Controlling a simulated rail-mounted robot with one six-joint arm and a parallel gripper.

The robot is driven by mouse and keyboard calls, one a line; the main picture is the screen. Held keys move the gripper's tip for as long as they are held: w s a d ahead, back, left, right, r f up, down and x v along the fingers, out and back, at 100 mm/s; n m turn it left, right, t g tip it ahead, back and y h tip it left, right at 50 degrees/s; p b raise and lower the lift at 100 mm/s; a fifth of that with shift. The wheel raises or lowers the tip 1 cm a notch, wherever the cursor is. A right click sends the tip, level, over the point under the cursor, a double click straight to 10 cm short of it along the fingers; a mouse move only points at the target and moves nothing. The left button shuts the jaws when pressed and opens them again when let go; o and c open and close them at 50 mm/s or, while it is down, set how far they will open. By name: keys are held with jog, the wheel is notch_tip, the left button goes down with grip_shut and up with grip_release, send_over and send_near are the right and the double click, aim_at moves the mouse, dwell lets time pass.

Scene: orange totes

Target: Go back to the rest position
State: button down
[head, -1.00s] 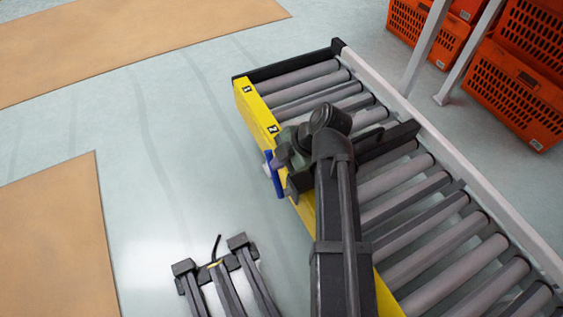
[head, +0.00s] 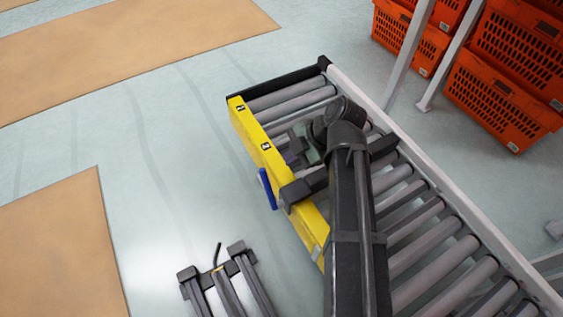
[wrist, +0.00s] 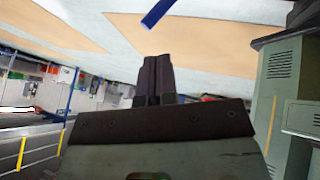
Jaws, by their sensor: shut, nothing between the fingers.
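My gripper shows in the wrist view (wrist: 155,80), its two dark fingers together with nothing between them. In the head view my dark arm reaches up over the roller conveyor (head: 430,212), and the wrist end sits above the rollers by the yellow side rail (head: 248,128). The fingertips are hard to make out there. No tote is held.
Orange totes (head: 500,95) are stacked at the upper right behind grey posts (head: 408,55). A blue bar (head: 267,188) stands at the yellow rail's outer side; a blue bar also shows in the wrist view (wrist: 157,13).

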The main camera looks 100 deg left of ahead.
jog(key=shift+w+a+r, duration=0.25)
jog(key=shift+a+r, duration=0.1)
jog(key=shift+r, duration=0.35)
